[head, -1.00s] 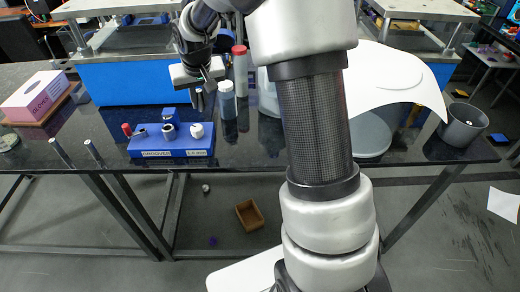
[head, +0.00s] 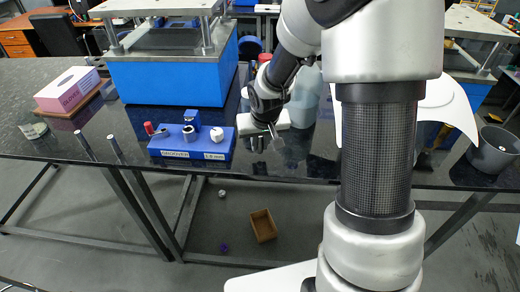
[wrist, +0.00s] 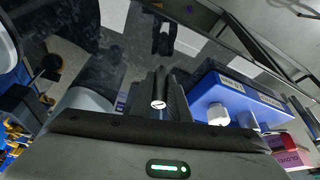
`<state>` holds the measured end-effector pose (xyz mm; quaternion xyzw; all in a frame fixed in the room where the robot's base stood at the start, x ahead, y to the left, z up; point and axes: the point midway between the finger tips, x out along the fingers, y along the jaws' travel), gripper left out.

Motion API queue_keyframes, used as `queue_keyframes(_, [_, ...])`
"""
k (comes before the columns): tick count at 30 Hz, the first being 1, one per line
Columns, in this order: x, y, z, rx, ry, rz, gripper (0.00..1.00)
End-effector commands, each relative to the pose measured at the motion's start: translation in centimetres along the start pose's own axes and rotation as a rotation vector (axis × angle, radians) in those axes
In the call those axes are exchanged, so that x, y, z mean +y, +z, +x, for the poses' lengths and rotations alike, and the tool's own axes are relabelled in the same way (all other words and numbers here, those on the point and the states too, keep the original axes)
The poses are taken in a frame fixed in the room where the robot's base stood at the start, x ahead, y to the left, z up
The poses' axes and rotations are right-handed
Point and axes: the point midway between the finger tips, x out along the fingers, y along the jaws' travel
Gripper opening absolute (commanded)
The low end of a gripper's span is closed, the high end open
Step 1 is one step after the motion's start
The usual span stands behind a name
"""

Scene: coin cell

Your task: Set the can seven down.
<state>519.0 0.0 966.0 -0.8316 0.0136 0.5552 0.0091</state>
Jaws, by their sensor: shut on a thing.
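Can seven (wrist: 158,104) is a small metal cylinder with a pale end face carrying a dark mark. In the wrist view it sits between the dark fingers of my gripper (wrist: 160,88), which are shut on it. In the head view my gripper (head: 257,143) is low over the black table (head: 310,168), just right of the blue block. The can is too small there to make out surely. I cannot tell whether it touches the table.
The blue block (head: 190,155), labelled "GROOVED", carries a white nut-like part (head: 217,135) and small fittings close left of my gripper. A blue press (head: 170,75) stands behind. A pink box (head: 68,88) is at left. A grey bin (head: 494,148) is at right.

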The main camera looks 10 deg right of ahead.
Motion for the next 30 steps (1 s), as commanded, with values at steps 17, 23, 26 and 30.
queue_keyframes(17, [0.0, 0.9, 2.3, 0.000, 0.000, 0.001, 0.22])
queue_keyframes(23, [0.0, 0.9, 2.3, 0.000, 0.000, 0.001, 0.34])
queue_keyframes(26, [0.0, 0.9, 2.3, 0.000, 0.000, 0.001, 0.34])
queue_keyframes(30, [0.0, 0.7, 1.8, 0.000, 0.000, 0.000, 0.34])
